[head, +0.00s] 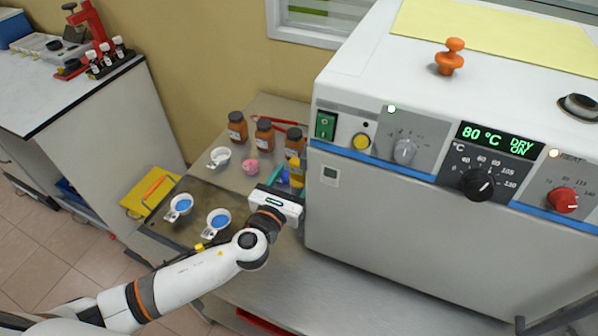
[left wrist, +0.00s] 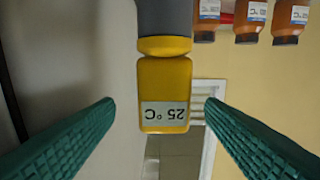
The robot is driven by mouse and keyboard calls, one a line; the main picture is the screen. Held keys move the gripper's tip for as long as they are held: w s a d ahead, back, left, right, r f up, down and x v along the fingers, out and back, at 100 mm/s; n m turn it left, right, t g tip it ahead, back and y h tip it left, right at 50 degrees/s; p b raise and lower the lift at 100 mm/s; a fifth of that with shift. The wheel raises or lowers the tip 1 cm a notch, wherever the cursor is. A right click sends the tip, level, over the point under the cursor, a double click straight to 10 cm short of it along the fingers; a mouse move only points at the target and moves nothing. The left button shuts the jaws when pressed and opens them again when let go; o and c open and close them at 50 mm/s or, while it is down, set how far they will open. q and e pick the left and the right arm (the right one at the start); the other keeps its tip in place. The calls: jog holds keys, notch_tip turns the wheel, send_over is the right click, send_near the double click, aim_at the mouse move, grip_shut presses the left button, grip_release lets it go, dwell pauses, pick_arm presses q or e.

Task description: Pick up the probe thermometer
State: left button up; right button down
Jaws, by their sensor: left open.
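The probe thermometer is yellow with a grey end; its yellow body (left wrist: 165,78) carries a display reading 25 °C, upside down in the left wrist view. In the head view its yellow part (head: 297,172) shows just past my gripper, beside the oven's left side. My left gripper (head: 287,178) is open, with its green fingers (left wrist: 160,104) on either side of the thermometer's display end in the left wrist view. Gaps show between both fingers and the thermometer. Its lower part is hidden in the head view. My right gripper is not in view.
A large white oven (head: 430,240) stands close right of the gripper. Several brown bottles (head: 264,134) stand behind. A pink object (head: 252,166), a white dish (head: 219,157) and two dishes with blue contents (head: 218,219) lie to the left. The metal bench front (head: 290,280) is clear.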

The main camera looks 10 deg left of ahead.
aim_at(301, 162)
pick_arm(q)
jog(key=shift+w, duration=0.65)
jog(key=w, duration=0.2)
jog(key=w+p, duration=0.1)
jog(key=shift+w+d, duration=0.2)
jog(key=shift+d, duration=0.05)
jog(key=shift+w+d+f, duration=0.1)
jog(key=shift+w+d, duration=0.05)
jog(key=shift+w, duration=0.25)
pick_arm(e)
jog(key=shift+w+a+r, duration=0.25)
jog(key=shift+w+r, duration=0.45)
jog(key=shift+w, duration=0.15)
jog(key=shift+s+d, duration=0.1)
pick_arm(q)
jog(key=c, duration=1.1)
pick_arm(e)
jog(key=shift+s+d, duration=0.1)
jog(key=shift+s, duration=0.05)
